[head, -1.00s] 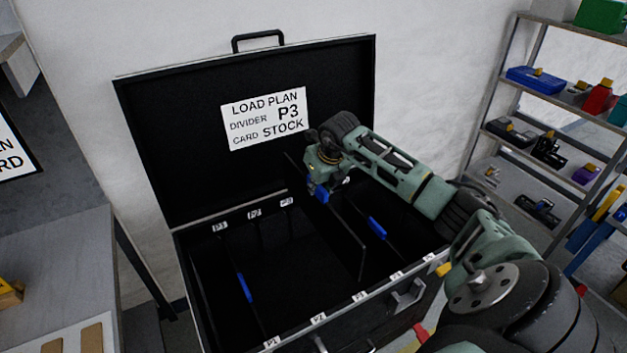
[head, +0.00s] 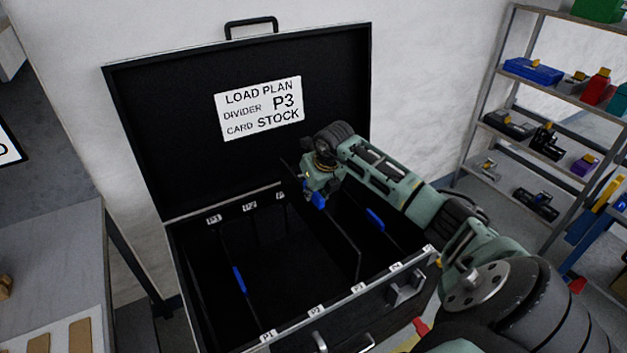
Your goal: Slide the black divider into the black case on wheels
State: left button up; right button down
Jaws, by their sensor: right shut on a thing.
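The open black case (head: 398,292) stands in the middle of the head view, its lid raised against the wall. My right gripper (head: 317,192) is shut on the black divider (head: 345,236) at its blue grip. The divider is upright, partly down inside the case, its front edge close to the P3 label (head: 358,288) on the front rim. The gripper hides the back P3 area in part. The divider's lower edge is lost in the dark, so I cannot tell whether it sits in the slots. My left gripper is not in view.
Two other blue-gripped dividers stand in the case, left (head: 239,280) and right (head: 375,220) of the held one. The lid card (head: 260,109) reads divider P3, card stock. A grey table (head: 50,255) stands left, a stocked shelf (head: 500,75) right.

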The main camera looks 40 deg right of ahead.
aim_at(321, 198)
jog(key=shift+f+b, duration=3.25)
jog(key=shift+f, duration=1.15)
jog(key=c, duration=1.6)
grip_release()
jog(key=shift+c, duration=0.2)
jog(key=v, duration=1.2)
jog(key=shift+s+f, duration=0.1)
